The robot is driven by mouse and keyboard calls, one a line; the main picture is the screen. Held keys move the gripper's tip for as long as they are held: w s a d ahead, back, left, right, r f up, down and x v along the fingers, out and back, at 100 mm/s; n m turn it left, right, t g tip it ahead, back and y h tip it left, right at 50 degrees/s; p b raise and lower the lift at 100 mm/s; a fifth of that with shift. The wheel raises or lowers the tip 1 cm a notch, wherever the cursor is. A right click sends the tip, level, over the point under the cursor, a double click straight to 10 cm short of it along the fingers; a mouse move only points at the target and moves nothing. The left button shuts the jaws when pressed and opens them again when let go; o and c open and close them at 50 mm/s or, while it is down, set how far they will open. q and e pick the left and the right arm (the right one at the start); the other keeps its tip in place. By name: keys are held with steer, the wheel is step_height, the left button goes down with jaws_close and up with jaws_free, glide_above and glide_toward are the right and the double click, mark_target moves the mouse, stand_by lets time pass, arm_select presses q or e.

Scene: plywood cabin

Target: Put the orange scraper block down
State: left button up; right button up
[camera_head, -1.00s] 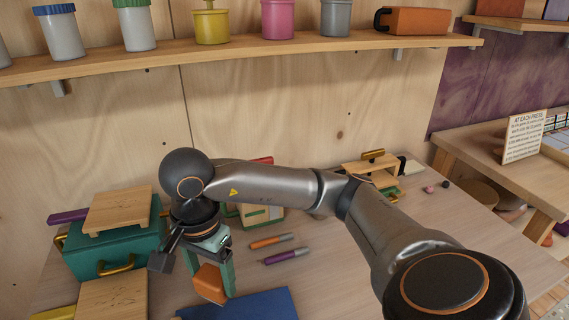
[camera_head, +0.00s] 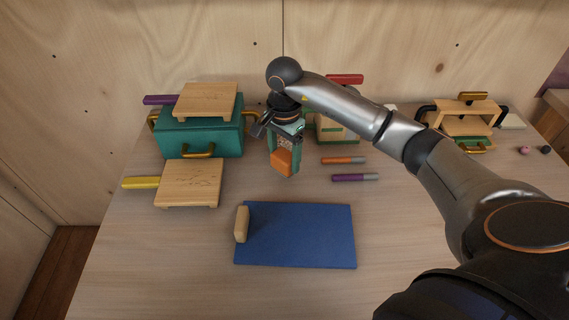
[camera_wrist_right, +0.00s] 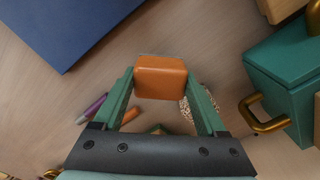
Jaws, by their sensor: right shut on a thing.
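The orange scraper block (camera_head: 283,161) is held between the green fingers of my right gripper (camera_head: 285,158), above the table behind the blue mat. The wrist view shows the orange block (camera_wrist_right: 160,77) between both fingertips of the right gripper (camera_wrist_right: 160,85), with wood tabletop beyond it. I cannot tell the exact gap between block and table. The left gripper is not in view.
A blue mat (camera_head: 300,235) with a beige block (camera_head: 241,224) on its left edge lies in front. A teal box (camera_head: 205,137) and wooden boards stand left. An orange marker (camera_head: 340,160) and a purple marker (camera_head: 352,177) lie right.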

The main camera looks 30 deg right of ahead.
mark_target(284, 166)
steer(key=shift+w+d+f, duration=0.1)
steer(key=shift+w+f, duration=0.05)
steer(key=shift+f, duration=1.7)
steer(key=shift+f, duration=0.2)
steer(key=o, duration=1.1)
step_height(284, 166, up, 12)
steer(key=shift+r, duration=0.25)
